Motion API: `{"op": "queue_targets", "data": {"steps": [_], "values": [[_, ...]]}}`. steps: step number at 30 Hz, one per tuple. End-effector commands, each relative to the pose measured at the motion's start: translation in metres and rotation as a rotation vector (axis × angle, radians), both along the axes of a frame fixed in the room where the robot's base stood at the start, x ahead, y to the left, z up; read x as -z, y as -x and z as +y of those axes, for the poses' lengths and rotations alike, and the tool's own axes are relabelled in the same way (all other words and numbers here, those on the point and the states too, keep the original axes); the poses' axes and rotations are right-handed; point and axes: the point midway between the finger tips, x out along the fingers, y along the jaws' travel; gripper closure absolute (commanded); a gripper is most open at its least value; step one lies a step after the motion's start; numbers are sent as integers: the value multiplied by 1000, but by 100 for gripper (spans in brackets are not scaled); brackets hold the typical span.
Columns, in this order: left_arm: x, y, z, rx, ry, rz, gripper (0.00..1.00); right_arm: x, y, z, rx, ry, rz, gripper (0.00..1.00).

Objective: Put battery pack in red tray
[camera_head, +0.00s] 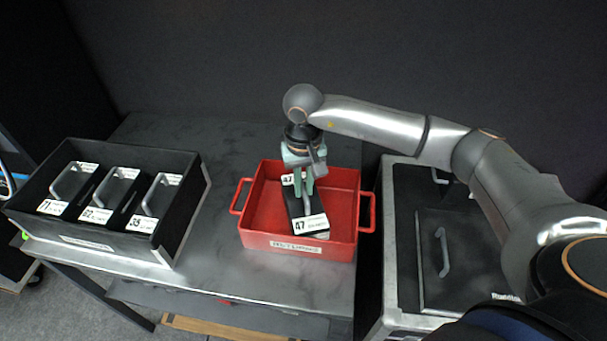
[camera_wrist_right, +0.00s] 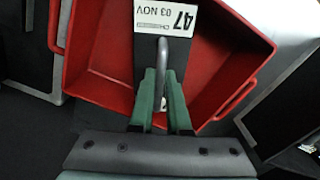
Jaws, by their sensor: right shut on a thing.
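The red tray (camera_head: 258,225) stands on the dark grey table, with a handle at each side. Its red walls also fill much of the right wrist view (camera_wrist_right: 225,62). A black battery pack (camera_head: 318,207) with white labels marked 47 is inside the tray's outline. My right gripper (camera_head: 304,186) is above the tray, pointing down, shut on the pack's metal handle. The green fingers and the handle show in the right wrist view (camera_wrist_right: 163,82). I cannot tell whether the pack touches the tray floor. My left gripper is not in view.
A black box (camera_head: 187,228) on the left of the table holds several labelled packs (camera_head: 112,192) with handles. A grey cabinet (camera_head: 398,250) with a black lid and handle stands right of the table. Bare table (camera_head: 215,190) lies between box and tray.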

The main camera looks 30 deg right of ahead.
Motion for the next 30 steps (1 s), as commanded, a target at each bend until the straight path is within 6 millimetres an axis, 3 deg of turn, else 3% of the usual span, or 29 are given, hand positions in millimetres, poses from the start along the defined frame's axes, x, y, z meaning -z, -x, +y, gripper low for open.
{"op": "queue_targets", "data": {"steps": [10,11,18,26,30], "values": [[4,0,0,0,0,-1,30,0,-2,1,-1,-3,-8,100],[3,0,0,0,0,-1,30,2,0,0,-1,0,-2,82],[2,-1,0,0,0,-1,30,1,0,0,0,0,-2,55],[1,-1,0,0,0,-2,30,0,0,0,0,0,-2,55],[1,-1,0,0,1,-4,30,-10,-2,0,0,-1,-5,55]]}}
